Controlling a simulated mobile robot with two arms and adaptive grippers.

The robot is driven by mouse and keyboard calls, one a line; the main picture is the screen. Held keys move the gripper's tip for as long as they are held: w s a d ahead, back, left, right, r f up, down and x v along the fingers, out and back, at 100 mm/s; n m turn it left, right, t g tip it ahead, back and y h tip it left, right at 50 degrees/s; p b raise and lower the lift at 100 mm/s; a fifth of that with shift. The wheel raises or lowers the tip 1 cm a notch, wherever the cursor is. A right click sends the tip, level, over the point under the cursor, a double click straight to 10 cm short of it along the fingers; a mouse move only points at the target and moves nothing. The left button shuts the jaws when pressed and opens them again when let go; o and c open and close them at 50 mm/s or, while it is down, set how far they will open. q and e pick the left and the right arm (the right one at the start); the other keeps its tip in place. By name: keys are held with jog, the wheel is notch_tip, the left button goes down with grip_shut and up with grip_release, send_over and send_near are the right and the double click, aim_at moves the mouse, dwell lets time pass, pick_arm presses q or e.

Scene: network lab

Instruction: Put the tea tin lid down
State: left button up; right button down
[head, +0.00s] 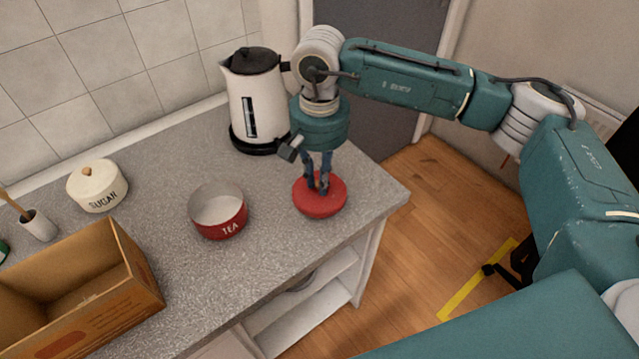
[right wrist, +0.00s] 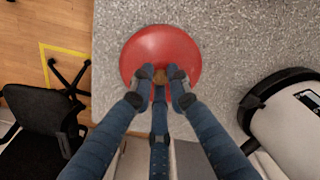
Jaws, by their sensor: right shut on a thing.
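The red round tea tin lid (head: 322,203) is at the right end of the grey counter, right of the tin. It also shows in the right wrist view (right wrist: 160,48), with a tan knob in its middle. My right gripper (head: 319,187) points down and is shut on the lid's knob; its fingers (right wrist: 160,78) hide most of the knob. The lid is level and at or just above the counter; I cannot tell if it touches. The red tea tin (head: 219,222), marked TEA, stands open with a pale inside. My left gripper is not in view.
A cream kettle (head: 262,100) stands behind the lid, near my right wrist. A sugar tin (head: 97,188), a white pot with a wooden handle (head: 38,226) and an open cardboard box (head: 130,280) are at left. The counter edge (head: 375,222) is close to the lid.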

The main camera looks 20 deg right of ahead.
notch_tip(320, 180, down, 2)
jog(key=shift+f+p, duration=0.25)
jog(key=shift+p, duration=0.05)
jog(key=shift+f, duration=0.35)
jog(key=c, duration=2.1)
grip_release()
jog(key=shift+b, duration=0.3)
jog(key=o, duration=0.4)
